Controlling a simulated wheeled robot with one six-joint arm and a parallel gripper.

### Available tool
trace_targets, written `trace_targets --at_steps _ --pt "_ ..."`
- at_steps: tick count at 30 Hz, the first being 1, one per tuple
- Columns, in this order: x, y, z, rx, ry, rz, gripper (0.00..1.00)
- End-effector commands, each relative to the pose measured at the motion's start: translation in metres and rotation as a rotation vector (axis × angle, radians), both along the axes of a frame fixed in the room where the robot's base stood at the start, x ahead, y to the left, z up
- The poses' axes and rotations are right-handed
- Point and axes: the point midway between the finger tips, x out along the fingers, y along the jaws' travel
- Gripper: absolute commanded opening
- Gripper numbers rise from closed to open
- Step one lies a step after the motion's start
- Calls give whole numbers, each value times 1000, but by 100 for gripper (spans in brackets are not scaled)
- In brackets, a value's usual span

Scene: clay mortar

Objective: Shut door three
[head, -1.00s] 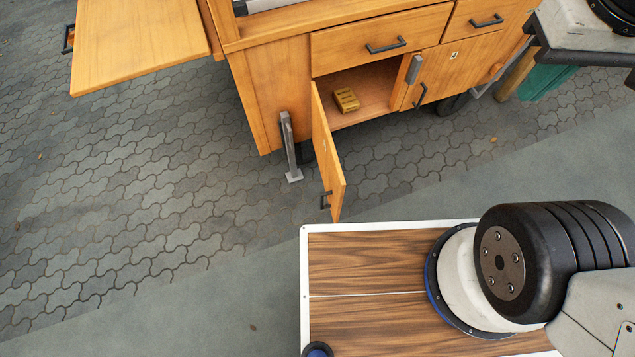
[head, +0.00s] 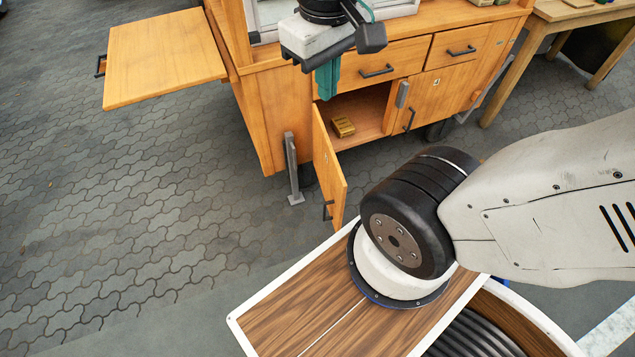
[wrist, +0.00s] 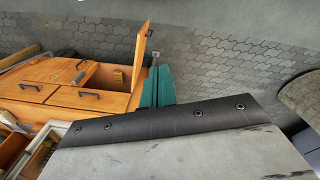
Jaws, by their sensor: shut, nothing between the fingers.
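A wooden cabinet door (head: 328,165) hangs wide open from the left side of the lower compartment, its dark handle (head: 327,210) near the free edge; I cannot read its number for sure. It also shows in the wrist view (wrist: 141,55). The open compartment (head: 362,113) holds a small yellow-brown block (head: 343,127). My gripper (head: 327,80) has teal fingers, shut and empty. In the head view it appears above the door, in front of the left drawer; I see no contact with the door. The fingers also show in the wrist view (wrist: 157,85), beside the door.
A closed door marked 4 (head: 432,95) is right of the opening, with drawers (head: 370,66) above. A grey metal post (head: 292,168) stands left of the open door. A flap (head: 160,58) juts out at the cart's left. Paving (head: 130,210) in front is clear.

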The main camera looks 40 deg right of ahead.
Motion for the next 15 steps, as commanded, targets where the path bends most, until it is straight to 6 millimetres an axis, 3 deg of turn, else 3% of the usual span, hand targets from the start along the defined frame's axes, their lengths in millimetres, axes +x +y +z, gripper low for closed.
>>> trace_targets --at_steps 8,15 --pt "72 -17 -57 -170 206 178 0" --pt "126 -22 -131 -293 370 382 0"
